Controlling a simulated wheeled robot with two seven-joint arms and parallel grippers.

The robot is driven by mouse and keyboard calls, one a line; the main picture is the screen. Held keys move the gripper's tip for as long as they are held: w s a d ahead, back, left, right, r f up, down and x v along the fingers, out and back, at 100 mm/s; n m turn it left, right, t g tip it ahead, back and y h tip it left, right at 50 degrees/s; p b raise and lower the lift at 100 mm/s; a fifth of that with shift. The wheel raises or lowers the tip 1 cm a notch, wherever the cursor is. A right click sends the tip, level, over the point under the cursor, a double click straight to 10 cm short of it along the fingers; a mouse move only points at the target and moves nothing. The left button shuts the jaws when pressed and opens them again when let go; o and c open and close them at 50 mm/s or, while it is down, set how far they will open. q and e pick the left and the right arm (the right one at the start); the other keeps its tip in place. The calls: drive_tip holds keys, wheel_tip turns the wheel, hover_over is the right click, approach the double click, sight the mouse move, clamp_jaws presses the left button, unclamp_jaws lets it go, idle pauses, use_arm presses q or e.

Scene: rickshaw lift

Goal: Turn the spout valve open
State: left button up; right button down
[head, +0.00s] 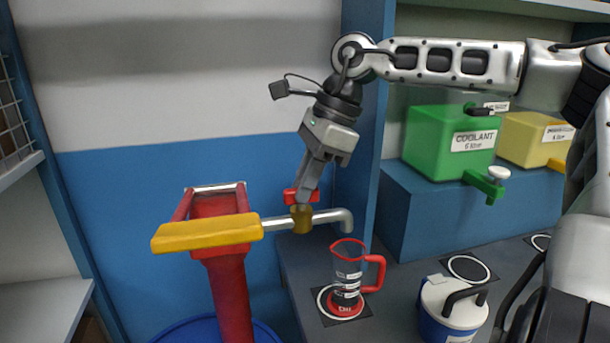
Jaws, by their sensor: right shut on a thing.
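A silver spout pipe (329,217) runs right from a red pump (227,280) and bends down at its end. A brass spout valve (301,218) sits on the pipe, with a red valve handle (289,196) above it. My right gripper (303,196) reaches down from above and is shut on the valve handle, hiding its middle. A clear jug (348,266) with a red rim and handle stands upright below the spout's end. My left gripper is not in view.
The pump's yellow lever (206,234) lies left of the valve. A green coolant can (450,140) and a yellow can (535,138) stand on a blue ledge. A blue-and-white lidded container (451,308) stands right of the jug on the grey bench (397,290). A blue post rises behind my gripper.

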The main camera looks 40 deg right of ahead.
idle(0.4)
drive_tip(key=shift+r, duration=0.1)
drive_tip(key=c, duration=1.4)
unclamp_jaws()
drive_tip(key=v, duration=1.6)
drive_tip(key=shift+d, duration=0.1)
